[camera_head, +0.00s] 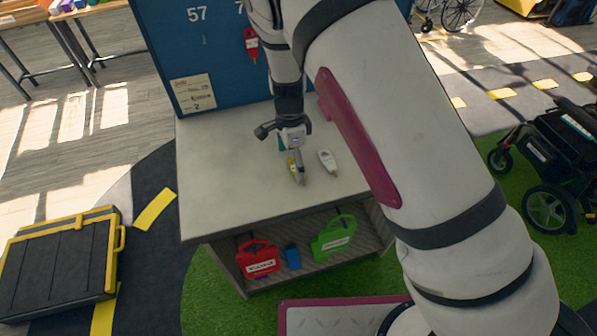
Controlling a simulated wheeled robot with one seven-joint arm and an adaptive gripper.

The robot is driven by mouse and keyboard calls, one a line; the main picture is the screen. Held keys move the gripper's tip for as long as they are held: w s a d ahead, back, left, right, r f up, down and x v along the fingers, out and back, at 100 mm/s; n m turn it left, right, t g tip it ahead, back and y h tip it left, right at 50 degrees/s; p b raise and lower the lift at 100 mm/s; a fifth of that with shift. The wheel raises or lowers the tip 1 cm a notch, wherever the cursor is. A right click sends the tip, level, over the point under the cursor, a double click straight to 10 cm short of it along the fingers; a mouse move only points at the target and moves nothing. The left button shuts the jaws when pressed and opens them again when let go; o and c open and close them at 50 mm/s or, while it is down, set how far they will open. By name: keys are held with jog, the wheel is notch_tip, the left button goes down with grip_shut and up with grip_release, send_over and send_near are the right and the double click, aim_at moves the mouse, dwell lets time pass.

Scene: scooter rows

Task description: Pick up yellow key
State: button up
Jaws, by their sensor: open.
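The yellow key (294,172) lies on the pale countertop (225,160), small and partly hidden by my gripper. My gripper (294,156) points down right over the key's upper end. It is open; I cannot tell whether its fingers touch the key. A white key-like item (327,161) lies on the counter just to the right of the yellow one. A teal bit (281,144) shows behind my gripper, mostly hidden.
A blue board (180,45) stands behind the counter, with a red key-like tag (251,44) hanging on it. A red case (258,262), a blue item (292,257) and a green case (334,238) sit on the shelf below. The counter's left side is clear.

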aim_at(294, 170)
jog(key=shift+f, duration=0.4)
jog(key=shift+c, duration=0.6)
jog(key=c, duration=0.8)
jog(key=shift+r, duration=0.1)
jog(key=shift+r, duration=0.45)
jog(key=r, duration=0.2)
jog(key=shift+s+d+r+b, duration=0.15)
jog(key=shift+s+r+b, duration=0.2)
jog(key=shift+s, duration=0.05)
jog(key=s+d, duration=0.2)
jog(key=s, duration=0.2)
jog(key=s+d+r, duration=0.1)
jog(key=s+d, duration=0.1)
jog(key=s, duration=0.3)
jog(key=s+d, duration=0.2)
jog(key=s, duration=0.2)
jog(key=shift+s+d+r, duration=0.15)
jog(key=shift+s+d, duration=0.05)
jog(key=shift+s, duration=0.15)
